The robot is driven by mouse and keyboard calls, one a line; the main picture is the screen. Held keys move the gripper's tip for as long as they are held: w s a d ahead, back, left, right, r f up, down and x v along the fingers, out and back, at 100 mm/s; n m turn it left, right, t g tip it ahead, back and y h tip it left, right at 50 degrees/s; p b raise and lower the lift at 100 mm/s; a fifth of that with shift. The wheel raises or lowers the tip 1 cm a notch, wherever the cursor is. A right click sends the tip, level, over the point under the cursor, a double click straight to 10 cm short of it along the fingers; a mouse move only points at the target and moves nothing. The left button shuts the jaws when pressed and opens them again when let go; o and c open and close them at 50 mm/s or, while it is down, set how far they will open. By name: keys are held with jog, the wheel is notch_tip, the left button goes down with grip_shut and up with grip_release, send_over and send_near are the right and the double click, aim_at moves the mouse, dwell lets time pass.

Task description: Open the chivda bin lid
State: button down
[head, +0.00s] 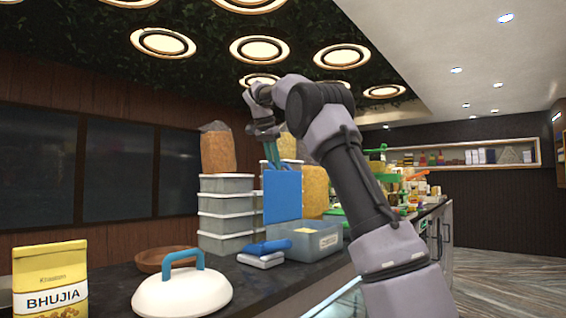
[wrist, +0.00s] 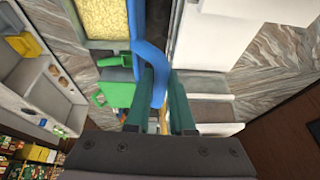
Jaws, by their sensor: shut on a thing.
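A clear bin (head: 312,243) with a small label, too small to read, stands on the counter with its top open. A blue lid (head: 283,196) stands upright above its left side. My gripper (head: 272,155) points down at the lid's upper edge, its teal fingers shut on it. In the wrist view the fingers (wrist: 160,78) close on either side of the blue lid (wrist: 149,55). A bin with yellow crumbly filling (wrist: 104,18) shows beside the lid there. Whether lid and bin are joined is hidden.
A white lid with a blue handle (head: 183,291), a brown bowl (head: 165,262) and a Bhujia packet (head: 50,280) are on the near counter. Stacked grey containers (head: 226,212) stand left of the lid. A blue-and-white object (head: 264,250) lies before the bin.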

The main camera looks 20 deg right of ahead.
jog(key=shift+w+a+f, duration=0.25)
jog(key=shift+w+a, duration=0.2)
jog(key=shift+w, duration=0.2)
jog(key=shift+w+a+r, duration=0.15)
jog(key=shift+w+a, duration=0.05)
jog(key=c, duration=1.1)
grip_release()
jog(key=o, duration=0.3)
jog(key=shift+w+a, duration=0.2)
jog(key=shift+w, duration=0.1)
jog(key=shift+d, duration=0.1)
jog(key=shift+s, duration=0.1)
